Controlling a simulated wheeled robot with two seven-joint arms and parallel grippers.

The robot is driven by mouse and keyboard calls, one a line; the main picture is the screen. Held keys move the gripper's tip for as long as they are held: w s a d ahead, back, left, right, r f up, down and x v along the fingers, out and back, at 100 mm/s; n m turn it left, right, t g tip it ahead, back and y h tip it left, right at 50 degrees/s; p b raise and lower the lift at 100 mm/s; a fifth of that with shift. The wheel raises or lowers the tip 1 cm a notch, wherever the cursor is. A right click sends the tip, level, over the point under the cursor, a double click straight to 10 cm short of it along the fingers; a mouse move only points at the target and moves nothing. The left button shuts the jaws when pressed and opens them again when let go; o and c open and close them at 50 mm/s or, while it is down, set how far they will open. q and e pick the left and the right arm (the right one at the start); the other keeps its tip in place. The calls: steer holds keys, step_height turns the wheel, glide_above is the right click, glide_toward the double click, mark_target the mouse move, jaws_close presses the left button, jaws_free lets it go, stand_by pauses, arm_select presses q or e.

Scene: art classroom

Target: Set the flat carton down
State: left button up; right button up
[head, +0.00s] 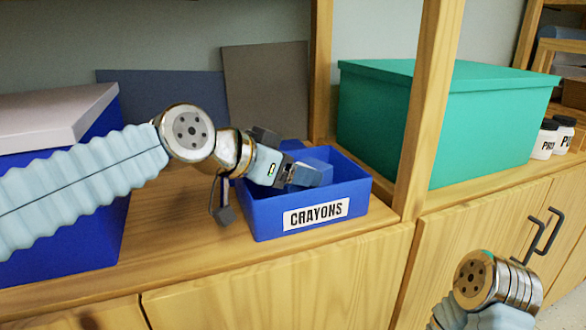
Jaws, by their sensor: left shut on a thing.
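My left gripper (300,175) reaches in from the left and is over the blue bin (265,220) labelled CRAYONS, its fingers within the bin's rim. It is shut on a small blue piece (320,158), which I take for the flat carton. The fingers and the bin's similar blue hide much of its outline. I cannot tell whether it touches the bin's floor. Of my right arm only a link shows at the lower right; its gripper is out of view.
The bin stands on a wooden shelf (180,235) beside an upright post (425,110). A large blue box with a grey lid (50,120) stands left, a green box (450,125) right. Dark panels (265,90) lean behind. White jars (545,140) stand far right.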

arm_select(q)
steer(key=o, duration=1.1)
steer(key=shift+f, duration=0.1)
steer(key=shift+o, duration=0.2)
steer(key=shift+r+p, duration=0.35)
steer(key=shift+p, duration=0.05)
steer(key=shift+r+p, duration=0.65)
steer(key=v, duration=1.1)
steer(key=shift+s+a+f+b, duration=0.25)
steer(key=shift+a+b, duration=0.1)
steer(key=shift+b, duration=0.1)
